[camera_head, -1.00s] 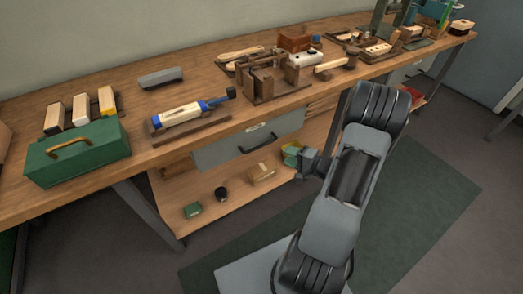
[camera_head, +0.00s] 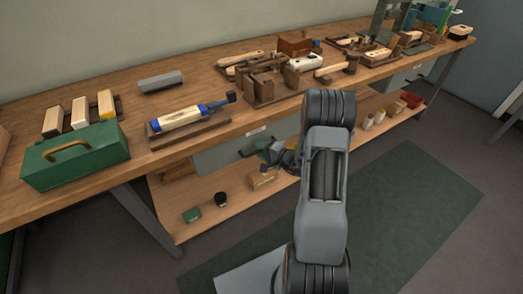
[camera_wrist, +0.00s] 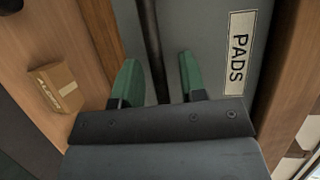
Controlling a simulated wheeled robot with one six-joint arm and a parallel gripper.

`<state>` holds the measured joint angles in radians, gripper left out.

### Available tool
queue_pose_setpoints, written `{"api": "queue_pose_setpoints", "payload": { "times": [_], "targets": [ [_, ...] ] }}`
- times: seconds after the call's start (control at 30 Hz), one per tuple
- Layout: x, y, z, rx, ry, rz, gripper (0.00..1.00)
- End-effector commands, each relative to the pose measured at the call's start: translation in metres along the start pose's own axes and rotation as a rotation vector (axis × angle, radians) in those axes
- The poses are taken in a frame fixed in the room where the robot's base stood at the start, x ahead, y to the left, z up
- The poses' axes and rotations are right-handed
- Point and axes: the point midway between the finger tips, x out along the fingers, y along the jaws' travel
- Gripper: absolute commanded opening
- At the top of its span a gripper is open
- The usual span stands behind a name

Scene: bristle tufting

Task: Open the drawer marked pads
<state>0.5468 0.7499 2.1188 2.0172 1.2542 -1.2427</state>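The grey drawer (camera_head: 215,159) sits under the bench top and looks shut in the head view. Its white PADS label (camera_wrist: 237,52) is readable in the wrist view. The dark bar handle (camera_wrist: 151,45) runs up the drawer front. My gripper (camera_wrist: 158,62) is open, with one green finger on each side of the handle and a gap on both sides. Whether the fingertips reach past the bar is hard to tell. In the head view my gripper (camera_head: 267,153) is in front of the drawer and hides most of the handle.
The wooden bench top (camera_head: 205,78) carries a green toolbox (camera_head: 75,155), a blue-and-cream tool (camera_head: 185,116) and several wooden fixtures. The lower shelf (camera_head: 180,226) holds a cardboard box (camera_wrist: 55,87) and small containers. The floor before the bench is open.

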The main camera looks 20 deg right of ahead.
Motion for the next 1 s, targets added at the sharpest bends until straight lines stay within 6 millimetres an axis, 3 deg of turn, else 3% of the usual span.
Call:
{"api": "queue_pose_setpoints", "payload": {
  "times": [0.27,0.67,1.0],
  "targets": [
    [0.0009,-0.0001,-0.0001,0.0,0.0,0.0,0.39],
    [0.0007,-0.0002,0.0,0.0,0.0,0.0,0.01],
    [0.0007,-0.0001,0.0,0.0,0.0,0.0,0.0]
  ]
}}
